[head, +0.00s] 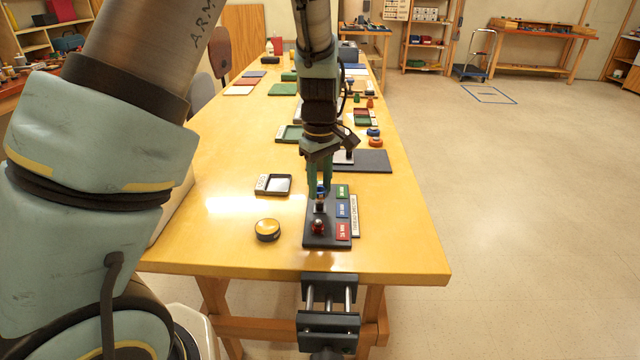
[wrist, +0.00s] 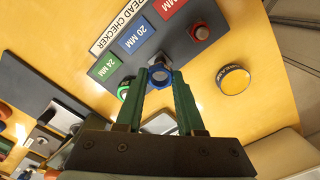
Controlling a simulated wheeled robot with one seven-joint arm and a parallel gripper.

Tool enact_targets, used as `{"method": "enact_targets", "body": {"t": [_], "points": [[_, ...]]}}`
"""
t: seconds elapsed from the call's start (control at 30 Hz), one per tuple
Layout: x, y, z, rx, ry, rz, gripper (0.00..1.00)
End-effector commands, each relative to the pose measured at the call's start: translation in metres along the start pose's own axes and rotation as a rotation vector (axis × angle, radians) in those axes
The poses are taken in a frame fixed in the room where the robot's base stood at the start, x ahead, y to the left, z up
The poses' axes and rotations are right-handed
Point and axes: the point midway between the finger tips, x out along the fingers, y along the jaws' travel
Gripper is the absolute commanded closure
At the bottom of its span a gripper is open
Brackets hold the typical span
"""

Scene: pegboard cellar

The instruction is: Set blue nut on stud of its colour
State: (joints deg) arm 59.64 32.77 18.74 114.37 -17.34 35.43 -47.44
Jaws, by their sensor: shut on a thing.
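My gripper (head: 320,190) is shut on the blue nut (wrist: 161,76), which sits between the fingertips in the wrist view. In the head view the fingers point down over the dark thread-checker board (head: 312,240). The board has green, blue and red label plates; the blue one (wrist: 137,36) reads 20 MM. The middle stud (head: 320,207), level with the blue plate, shows just below the fingertips. Whether the nut touches this stud I cannot tell. A red nut (head: 318,227) sits at the red-labelled place. A green ring (wrist: 123,91) shows beside the left finger at the green-labelled place.
A round yellow-topped tin (head: 267,230) stands left of the board. A dark mat (head: 368,161) and loose blue and orange pieces (head: 375,137) lie farther back. A vice (head: 328,315) hangs at the front edge.

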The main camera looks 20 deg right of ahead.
Motion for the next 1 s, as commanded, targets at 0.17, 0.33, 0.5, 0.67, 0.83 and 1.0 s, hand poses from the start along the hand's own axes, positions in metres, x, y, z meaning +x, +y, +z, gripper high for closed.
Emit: {"method": "enact_targets", "body": {"t": [0.17,0.33,0.5,0.67,0.83,1.0], "points": [[0.004,0.000,0.000,-0.001,-0.001,-0.001,0.98],[0.007,0.000,0.000,-0.001,0.000,0.000,0.98],[0.007,0.000,0.000,0.000,0.000,0.000,0.98],[0.007,0.000,0.000,0.000,0.000,0.000,0.98],[0.008,0.000,0.000,0.000,0.000,0.000,0.98],[0.013,0.000,0.000,-0.001,0.000,0.000,0.98]]}}
